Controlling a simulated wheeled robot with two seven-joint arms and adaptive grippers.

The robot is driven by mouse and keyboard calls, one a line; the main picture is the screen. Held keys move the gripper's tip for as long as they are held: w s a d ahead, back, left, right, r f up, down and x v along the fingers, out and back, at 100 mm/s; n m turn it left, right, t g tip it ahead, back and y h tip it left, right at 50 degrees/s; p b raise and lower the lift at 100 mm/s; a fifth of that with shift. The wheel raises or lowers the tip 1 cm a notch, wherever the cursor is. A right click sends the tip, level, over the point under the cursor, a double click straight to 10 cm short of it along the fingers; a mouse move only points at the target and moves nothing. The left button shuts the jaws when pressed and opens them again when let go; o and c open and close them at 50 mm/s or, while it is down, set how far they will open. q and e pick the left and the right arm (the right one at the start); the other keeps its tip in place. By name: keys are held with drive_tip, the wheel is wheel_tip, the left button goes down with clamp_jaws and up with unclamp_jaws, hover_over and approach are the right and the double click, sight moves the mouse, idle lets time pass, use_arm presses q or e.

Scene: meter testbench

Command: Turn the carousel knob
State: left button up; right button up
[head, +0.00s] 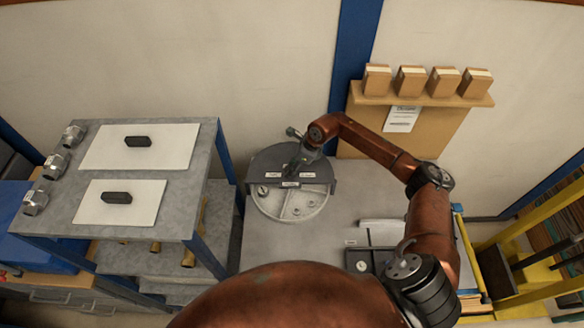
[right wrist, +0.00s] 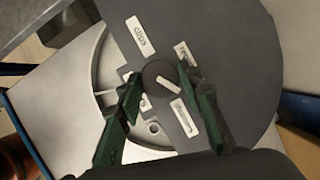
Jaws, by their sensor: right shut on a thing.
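The carousel is a round tray with a light, divided lower part (head: 290,207) and a dark grey cover (head: 268,161) over its far part. White labels lie on the cover, one reading "clips" (right wrist: 138,35). The dark round knob (right wrist: 163,82) with a white pointer mark sits at the centre in the right wrist view. My right gripper (right wrist: 158,78) has its green fingers on opposite sides of the knob and is shut on it. In the head view my right gripper (head: 300,163) reaches down over the cover and hides the knob. My left gripper is not in view.
A grey shelf unit (head: 200,165) with two white mats stands left of the carousel. A wooden ledge (head: 420,98) with several small boxes is behind on the right. A dark tray (head: 366,261) and white papers (head: 382,232) lie at right on the bench, near my arm.

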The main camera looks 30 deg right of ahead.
drive_tip(key=shift+f+n+b, duration=0.15)
drive_tip(key=shift+n+b, duration=0.15)
drive_tip(key=shift+b, duration=0.25)
drive_tip(key=n+g+b, duration=0.1)
drive_tip(key=n+b, duration=0.2)
drive_tip(key=b, duration=0.1)
drive_tip(key=n+g+b, duration=0.1)
drive_tip(key=n+b, duration=0.2)
drive_tip(key=b, duration=0.2)
drive_tip(key=n+g+y+b, duration=0.1)
drive_tip(key=n+b, duration=0.1)
drive_tip(key=b, duration=0.2)
drive_tip(key=shift+w+f+n+b, duration=0.15)
drive_tip(key=shift+w+n+b, duration=0.15)
drive_tip(key=shift+n, duration=0.1)
drive_tip(key=shift+n+g+b, duration=0.6)
drive_tip(key=shift+n+b, duration=0.7)
drive_tip(key=shift+b, duration=0.05)
drive_tip(key=o, duration=1.1)
drive_tip(key=shift+r, duration=0.25)
drive_tip(key=shift+r, duration=0.15)
wheel_tip(320, 180, up, 10)
drive_tip(key=shift+f, duration=0.15)
